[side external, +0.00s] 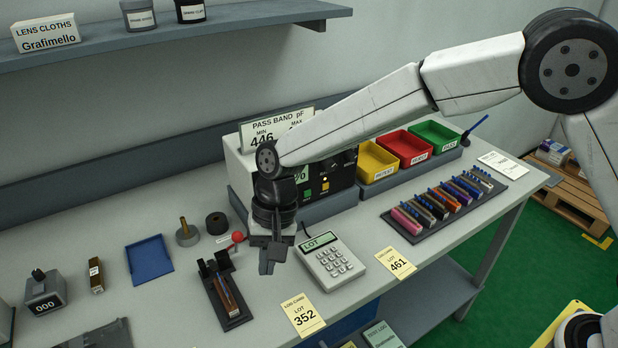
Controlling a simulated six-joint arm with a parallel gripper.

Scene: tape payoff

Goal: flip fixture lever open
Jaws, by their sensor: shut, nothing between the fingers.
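My gripper (268,266) points down over the bench, in front of the grey meter box and just left of the keypad. Its fingers are shut and empty. A red ball knob (237,237), which looks like the end of the fixture lever, shows left of my gripper, with a gap between them in the picture. A black fixture (234,321) with upright black blocks at its back end lies below the knob and holds a brown strip (226,292). I cannot tell how the knob joins the fixture or whether the lever is open.
The keypad marked LOT (331,263) stands close at the right. Yellow, red and green bins (405,148) and a rack of coloured pieces (446,207) are farther right. A blue tray (149,259), a post on a round base (187,236) and a dark roll (216,223) stand left.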

